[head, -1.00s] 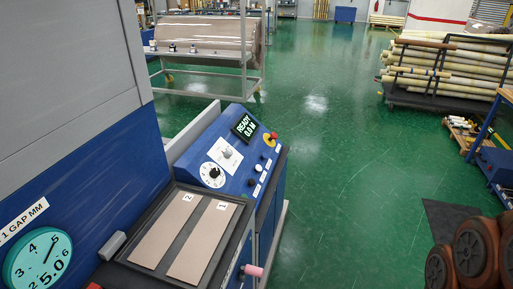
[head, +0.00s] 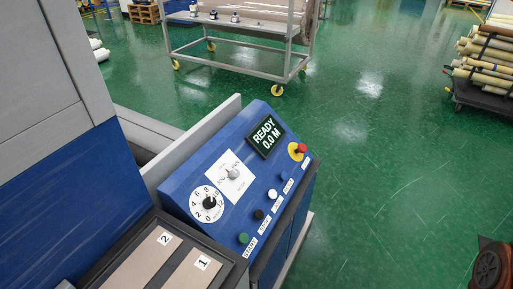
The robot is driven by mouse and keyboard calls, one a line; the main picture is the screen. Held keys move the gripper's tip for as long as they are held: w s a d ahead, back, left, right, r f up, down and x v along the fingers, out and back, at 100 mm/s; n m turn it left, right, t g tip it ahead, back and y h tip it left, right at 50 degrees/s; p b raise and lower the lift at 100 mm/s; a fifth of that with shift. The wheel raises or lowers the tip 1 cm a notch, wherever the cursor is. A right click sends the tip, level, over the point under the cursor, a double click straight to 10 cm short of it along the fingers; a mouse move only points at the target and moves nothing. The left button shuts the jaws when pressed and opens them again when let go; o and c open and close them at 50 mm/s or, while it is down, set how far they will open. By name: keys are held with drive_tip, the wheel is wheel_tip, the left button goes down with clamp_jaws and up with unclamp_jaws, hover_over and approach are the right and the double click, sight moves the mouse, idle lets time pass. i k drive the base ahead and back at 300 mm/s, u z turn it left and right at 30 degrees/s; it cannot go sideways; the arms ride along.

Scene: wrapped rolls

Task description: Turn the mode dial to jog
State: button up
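The mode dial (head: 233,173) is a small silvery knob on a square white plate (head: 222,187) on the sloped blue control panel (head: 180,187). The plate carries small lettering above the knob, which seems to read JOG on the left and RUN on the right. Which mark the knob points to is too small to tell. My gripper is not in view, and nothing touches the dial.
Near the mode dial are a numbered black dial (head: 209,203), a READY 0.0 M display (head: 266,137), a red emergency button (head: 301,148) and a green button (head: 243,238). Grey rail (head: 200,140) edges the panel's back. Green floor is open to the right.

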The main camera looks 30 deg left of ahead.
sight(235, 173)
drive_tip(key=i, duration=1.15)
drive_tip(key=u, duration=3.1)
